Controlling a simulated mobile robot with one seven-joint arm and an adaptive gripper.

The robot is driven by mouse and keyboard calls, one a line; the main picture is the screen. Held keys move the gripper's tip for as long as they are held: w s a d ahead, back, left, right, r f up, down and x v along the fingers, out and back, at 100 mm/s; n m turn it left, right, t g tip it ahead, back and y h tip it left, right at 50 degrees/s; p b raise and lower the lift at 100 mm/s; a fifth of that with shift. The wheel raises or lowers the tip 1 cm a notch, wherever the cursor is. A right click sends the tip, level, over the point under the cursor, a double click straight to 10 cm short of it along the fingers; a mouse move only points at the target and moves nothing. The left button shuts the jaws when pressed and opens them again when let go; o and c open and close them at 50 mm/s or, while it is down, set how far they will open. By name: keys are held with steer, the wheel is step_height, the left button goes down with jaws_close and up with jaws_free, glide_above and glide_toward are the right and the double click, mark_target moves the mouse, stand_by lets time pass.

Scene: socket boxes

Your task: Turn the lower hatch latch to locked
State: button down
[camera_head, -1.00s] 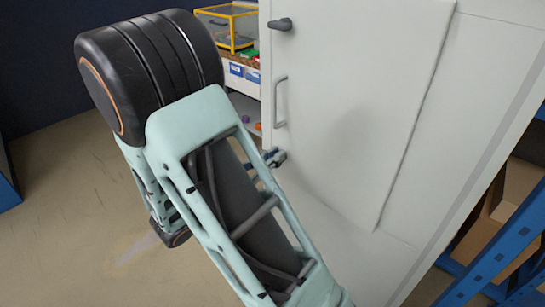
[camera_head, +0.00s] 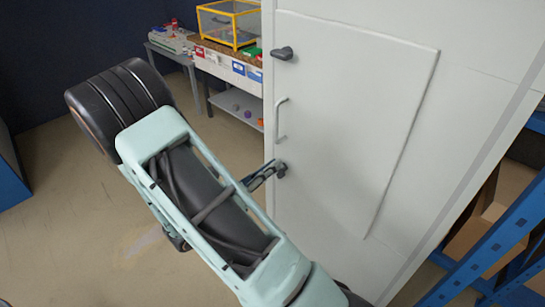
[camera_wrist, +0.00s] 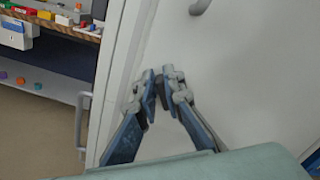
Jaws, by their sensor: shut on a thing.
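The white hatch (camera_head: 350,120) stands upright on the right of the head view. Its lower latch (camera_head: 282,171) is a small dark fitting near the hatch's left edge. My gripper (camera_head: 275,171) is at this latch, with its blue-grey fingers closed on it. The fingers hide most of the lever, so I cannot tell its angle. In the wrist view my gripper (camera_wrist: 160,84) has its fingertips close together in front of the white hatch face (camera_wrist: 235,85), and the latch between them is hidden.
The upper latch (camera_head: 283,53), a dark lever pointing left, and a pull handle (camera_head: 281,120) sit above on the hatch. Behind at left is a shelf (camera_head: 236,102) with boxes and a yellow-framed case (camera_head: 229,24). A blue rack (camera_head: 500,245) stands at right. The floor at left is clear.

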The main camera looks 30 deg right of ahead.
steer(key=n+p, duration=0.2)
steer(key=n, duration=0.1)
steer(key=f+n+p, duration=0.1)
steer(key=n+p, duration=0.2)
steer(key=n, duration=0.1)
steer(key=n+p, duration=0.2)
steer(key=n, duration=0.2)
steer(key=shift+w+a+f, duration=0.2)
steer(key=shift+w+f, duration=0.05)
steer(key=shift+w, duration=0.15)
steer(key=c, duration=2)
jaws_free()
steer(key=shift+c, duration=0.2)
steer(key=v, duration=1.2)
